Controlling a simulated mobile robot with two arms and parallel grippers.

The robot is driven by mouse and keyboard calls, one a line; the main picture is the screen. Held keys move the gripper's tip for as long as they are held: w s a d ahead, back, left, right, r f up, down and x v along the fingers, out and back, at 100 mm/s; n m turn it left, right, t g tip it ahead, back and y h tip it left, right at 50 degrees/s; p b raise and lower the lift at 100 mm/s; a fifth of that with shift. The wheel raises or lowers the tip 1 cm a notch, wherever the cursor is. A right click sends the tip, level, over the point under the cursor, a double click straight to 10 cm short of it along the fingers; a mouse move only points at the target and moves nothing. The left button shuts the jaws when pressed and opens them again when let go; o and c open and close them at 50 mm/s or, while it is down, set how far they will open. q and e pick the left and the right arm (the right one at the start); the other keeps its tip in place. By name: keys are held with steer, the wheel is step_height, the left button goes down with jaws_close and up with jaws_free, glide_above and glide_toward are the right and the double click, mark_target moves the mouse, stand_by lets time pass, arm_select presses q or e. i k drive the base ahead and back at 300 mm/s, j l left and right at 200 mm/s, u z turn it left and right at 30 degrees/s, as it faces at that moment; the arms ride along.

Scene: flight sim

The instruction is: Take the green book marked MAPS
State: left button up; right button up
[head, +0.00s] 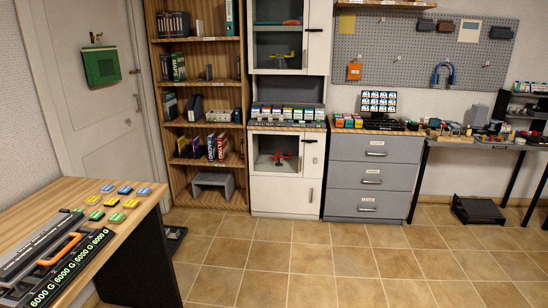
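A tall wooden bookcase (209,46) stands against the back wall, left of the middle. On its second visible shelf from the top, at the left, stand dark green books (178,67) with pale lettering on the spines, upright side by side. The lettering is too small to read surely, so I cannot tell which is marked MAPS. Another group of upright books (170,105), partly green, stands one shelf lower at the left. A green binder (231,18) stands on the top visible shelf at the right. Neither of my grippers is in view.
A wooden desk (140,211) with a device and coloured blocks fills the lower left. A door (97,134) with a green box (101,66) is at left. A white cabinet (270,194) and grey drawers (347,190) stand right of the bookcase. The tiled floor (300,262) ahead is clear.

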mark_target(178, 63)
steer(key=i, duration=2.05)
steer(key=i+l+u, duration=0.1)
steer(key=i+u, duration=0.2)
steer(key=i, duration=0.15)
steer(key=i+l+u, duration=0.3)
steer(key=i, duration=0.2)
steer(key=i+l+u, duration=0.3)
steer(key=i, duration=0.15)
steer(key=j, duration=0.1)
